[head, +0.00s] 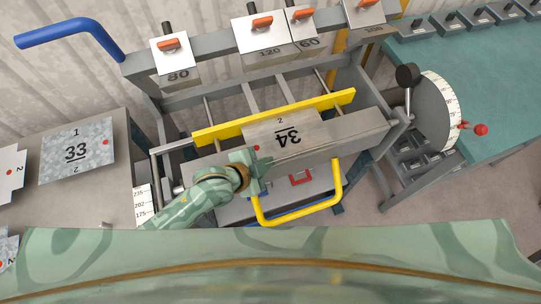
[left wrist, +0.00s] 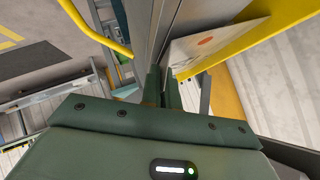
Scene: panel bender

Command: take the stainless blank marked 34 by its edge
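The stainless blank marked 34 (head: 290,133) lies on the grey bed of the bender, in front of the yellow bar. Its number reads upside down. My left gripper (head: 262,161) is at its near left corner and covers part of it. In the left wrist view the two green fingers (left wrist: 163,88) stand close together, and the blank (left wrist: 222,40), with a red dot, runs down to the fingertips. Whether they press on its edge or leave a small gap cannot be made out. My right gripper is not in view.
A yellow bar (head: 230,129) runs behind the blank and a yellow bow handle (head: 300,214) sits in front. Blank 33 (head: 76,151) lies on the left table. A dial (head: 438,112) is at right.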

